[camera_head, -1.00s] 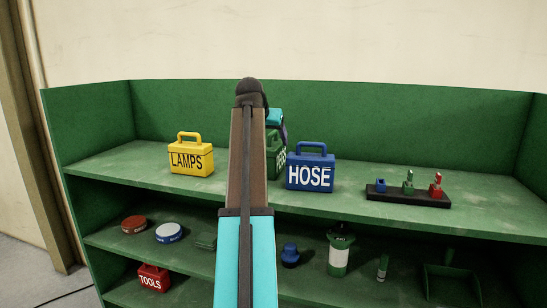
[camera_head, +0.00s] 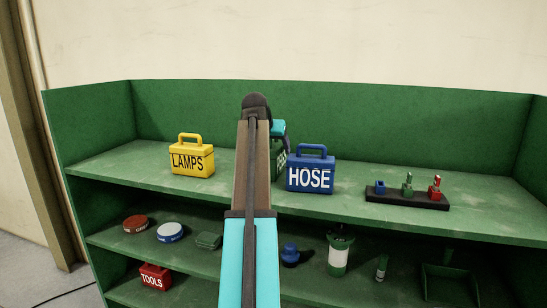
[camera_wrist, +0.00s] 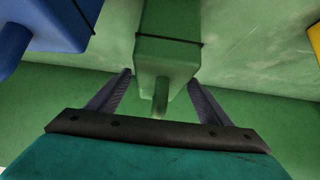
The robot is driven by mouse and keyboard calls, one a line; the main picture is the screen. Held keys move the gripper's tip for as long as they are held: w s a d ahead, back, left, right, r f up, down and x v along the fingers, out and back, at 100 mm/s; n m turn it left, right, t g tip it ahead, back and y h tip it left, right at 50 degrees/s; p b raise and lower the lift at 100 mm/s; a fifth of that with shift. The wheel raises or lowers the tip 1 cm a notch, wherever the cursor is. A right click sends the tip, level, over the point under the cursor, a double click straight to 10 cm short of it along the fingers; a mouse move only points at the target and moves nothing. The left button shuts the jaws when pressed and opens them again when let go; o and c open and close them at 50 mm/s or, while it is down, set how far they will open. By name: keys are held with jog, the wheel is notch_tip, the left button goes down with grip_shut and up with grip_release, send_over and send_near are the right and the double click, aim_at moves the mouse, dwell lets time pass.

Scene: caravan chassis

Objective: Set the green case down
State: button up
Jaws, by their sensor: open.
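The green case (camera_wrist: 166,60) stands on the upper shelf (camera_head: 110,163) between the yellow LAMPS case (camera_head: 191,160) and the blue HOSE case (camera_head: 311,174). In the head view it is almost wholly hidden behind my arm and gripper. My gripper (camera_wrist: 160,77) is open, with one finger on each side of the green case's handle (camera_wrist: 160,98). A gap shows between each finger and the handle. In the head view, my gripper (camera_head: 279,140) is partly hidden behind my arm.
The HOSE case is close beside my gripper. A dark rack (camera_head: 407,198) with small blue, green and red pieces stands at the right. The shelf's back wall (camera_head: 400,130) is behind. A lower shelf holds discs, a canister (camera_head: 338,250) and other items.

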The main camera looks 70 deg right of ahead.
jog(key=shift+d+f, duration=0.15)
jog(key=shift+d, duration=0.05)
jog(key=shift+c, duration=0.5)
jog(key=c, duration=1.5)
jog(key=shift+r+b, duration=1.35)
jog(key=shift+r, duration=3.7)
